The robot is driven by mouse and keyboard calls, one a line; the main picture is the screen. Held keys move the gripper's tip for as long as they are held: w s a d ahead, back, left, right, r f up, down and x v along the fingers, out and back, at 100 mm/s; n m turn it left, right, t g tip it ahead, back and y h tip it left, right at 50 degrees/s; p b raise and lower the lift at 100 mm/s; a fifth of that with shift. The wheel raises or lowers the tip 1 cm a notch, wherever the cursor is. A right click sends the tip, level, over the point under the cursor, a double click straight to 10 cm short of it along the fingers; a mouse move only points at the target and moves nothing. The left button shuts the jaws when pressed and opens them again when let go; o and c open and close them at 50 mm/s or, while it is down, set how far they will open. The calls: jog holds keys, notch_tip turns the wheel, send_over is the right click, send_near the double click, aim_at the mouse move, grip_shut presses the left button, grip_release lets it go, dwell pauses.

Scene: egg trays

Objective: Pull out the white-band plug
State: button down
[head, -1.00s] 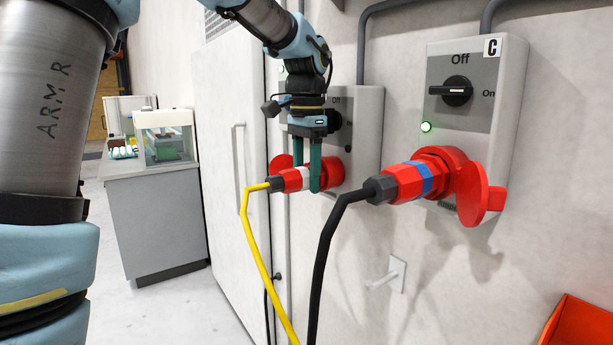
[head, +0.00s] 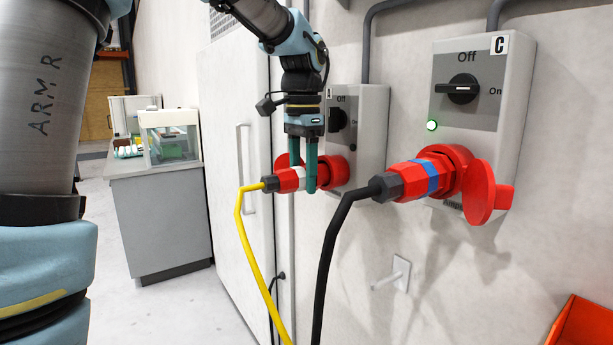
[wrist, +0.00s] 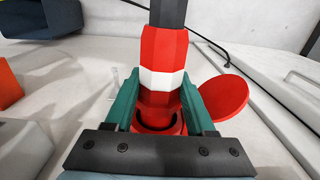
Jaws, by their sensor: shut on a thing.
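The white-band plug (head: 288,180) is red with a white ring, a dark back end and a yellow cable (head: 250,250). My gripper (head: 303,178) reaches down from above, with one green finger on each side of the plug, shut on it. In the wrist view the white-band plug (wrist: 162,78) lies between the fingers (wrist: 160,105). Its front end points at the red socket (head: 337,172). A dark ring shows around the plug's front at the socket mouth (wrist: 158,128); I cannot tell how deep it sits.
A blue-band plug (head: 420,180) with a black cable sits in the socket of switch box C (head: 515,110), nearer on the right. Its green lamp is lit. A tall white cabinet (head: 225,150) stands left of the gripper. An orange bin (head: 580,325) is at bottom right.

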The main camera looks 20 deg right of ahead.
aim_at(289, 170)
jog(key=shift+a, duration=0.25)
jog(key=shift+s+a, duration=0.25)
jog(key=shift+a, duration=0.75)
jog(key=shift+a, duration=0.3)
jog(key=shift+s+a+b, duration=0.15)
jog(key=shift+s+a, duration=0.05)
jog(key=shift+a, duration=0.75)
jog(key=shift+s+a+b, duration=0.15)
jog(key=shift+s+a, duration=0.05)
jog(key=shift+a, duration=0.75)
jog(key=shift+s+a+b, duration=0.15)
jog(key=shift+s+a, duration=0.05)
jog(key=shift+a, duration=0.75)
